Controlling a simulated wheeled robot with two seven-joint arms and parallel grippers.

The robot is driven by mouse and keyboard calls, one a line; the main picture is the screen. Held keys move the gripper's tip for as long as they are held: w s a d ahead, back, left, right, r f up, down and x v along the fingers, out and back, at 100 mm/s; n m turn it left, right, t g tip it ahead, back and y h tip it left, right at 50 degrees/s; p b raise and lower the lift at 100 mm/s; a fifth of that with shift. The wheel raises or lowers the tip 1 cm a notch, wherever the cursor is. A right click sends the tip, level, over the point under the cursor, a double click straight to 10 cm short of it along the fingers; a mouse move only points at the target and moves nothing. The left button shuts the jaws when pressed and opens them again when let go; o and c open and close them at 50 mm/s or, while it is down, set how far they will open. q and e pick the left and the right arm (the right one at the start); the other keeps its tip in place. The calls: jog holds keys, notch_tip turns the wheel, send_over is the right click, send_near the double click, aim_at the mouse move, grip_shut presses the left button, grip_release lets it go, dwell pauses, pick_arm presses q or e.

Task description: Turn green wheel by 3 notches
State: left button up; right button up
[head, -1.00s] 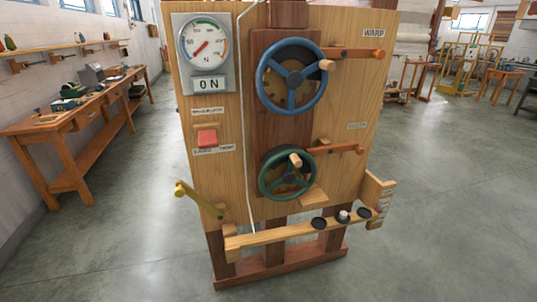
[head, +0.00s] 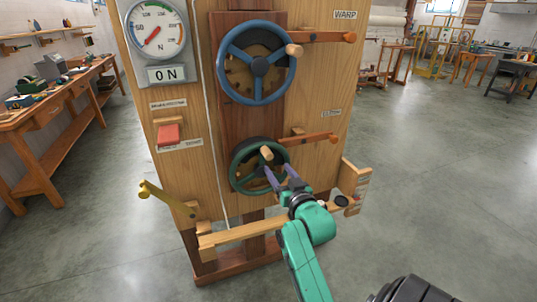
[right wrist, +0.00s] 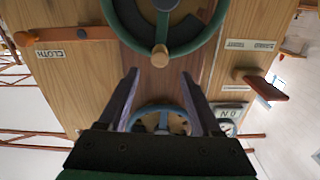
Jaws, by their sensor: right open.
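The green wheel (head: 233,172) is on the lower part of the wooden panel, with a light wooden knob (head: 267,153) near its upper rim. My right gripper (head: 280,170) is open and empty, its fingers pointing at the wheel's right side just below the knob. The right wrist view, which looks upside down, shows the green wheel (right wrist: 200,40) at the top and its knob (right wrist: 160,57) just beyond and between the open fingertips (right wrist: 160,72); no contact is visible. My left gripper is not in view.
A blue wheel (head: 227,82) is above the green one. Orange levers labelled WARP (head: 322,37) and CLOTH (head: 312,140) stick out right. A gauge (head: 155,28), red switch (head: 169,134), yellow lever (head: 165,198) and low front ledge (head: 235,235) are also on the stand.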

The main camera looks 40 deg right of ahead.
aim_at(270, 158)
jog(key=x, duration=0.9)
jog(key=shift+w+d+p, duration=0.15)
jog(key=shift+w+p, duration=0.1)
jog(key=shift+p, duration=0.15)
grip_shut()
jog(key=shift+f, duration=0.1)
dwell(0.5)
